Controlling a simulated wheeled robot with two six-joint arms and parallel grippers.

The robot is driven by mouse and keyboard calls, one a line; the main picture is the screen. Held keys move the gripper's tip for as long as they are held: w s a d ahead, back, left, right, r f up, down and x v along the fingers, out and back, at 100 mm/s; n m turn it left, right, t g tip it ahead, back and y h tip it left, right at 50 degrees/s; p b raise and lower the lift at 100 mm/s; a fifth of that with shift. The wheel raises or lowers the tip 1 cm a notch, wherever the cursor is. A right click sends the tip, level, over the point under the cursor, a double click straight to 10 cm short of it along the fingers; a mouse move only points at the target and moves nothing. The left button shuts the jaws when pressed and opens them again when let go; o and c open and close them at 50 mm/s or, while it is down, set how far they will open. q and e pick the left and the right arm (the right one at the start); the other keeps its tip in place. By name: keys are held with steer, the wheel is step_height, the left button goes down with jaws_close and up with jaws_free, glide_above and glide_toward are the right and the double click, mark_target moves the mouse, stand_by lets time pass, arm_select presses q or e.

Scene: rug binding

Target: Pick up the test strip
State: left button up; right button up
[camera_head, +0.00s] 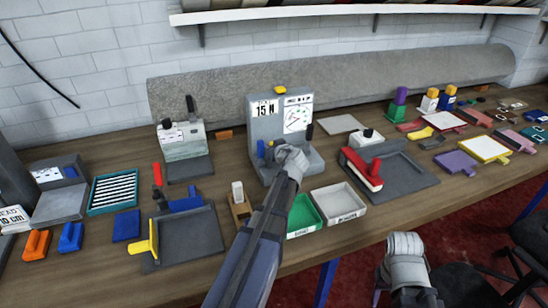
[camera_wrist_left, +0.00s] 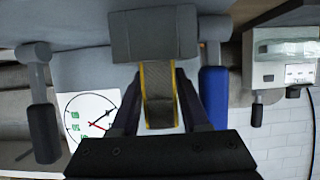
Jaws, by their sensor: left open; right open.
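The test strip (camera_wrist_left: 159,95), dark brown with yellow edges, shows in the left wrist view. One end meets a grey block (camera_wrist_left: 153,35) of the grey test stand. My left gripper (camera_wrist_left: 158,108) is open, with its two dark fingers on either side of the strip. In the head view, my left gripper (camera_head: 291,158) is in front of the grey test stand (camera_head: 262,125), which carries a "15 N" card and a dial chart. The strip is mostly hidden there by my gripper. My right gripper (camera_head: 405,246) is open and empty, off the table's front edge.
A green tray (camera_head: 303,214) and a white tray (camera_head: 338,202) lie just right of my left arm. A red-handled tool (camera_head: 362,168) rests on a dark board to the right. A blue handle (camera_wrist_left: 214,95) stands close beside my left fingers. A grey roll lies behind.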

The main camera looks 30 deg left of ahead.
arm_select(q)
steer(key=shift+c, duration=0.3)
jaws_close()
steer(key=shift+r, duration=0.1)
stand_by(0.4)
step_height(320, 180, up, 18)
steer(key=p, duration=1.8)
steer(key=shift+a, duration=0.1)
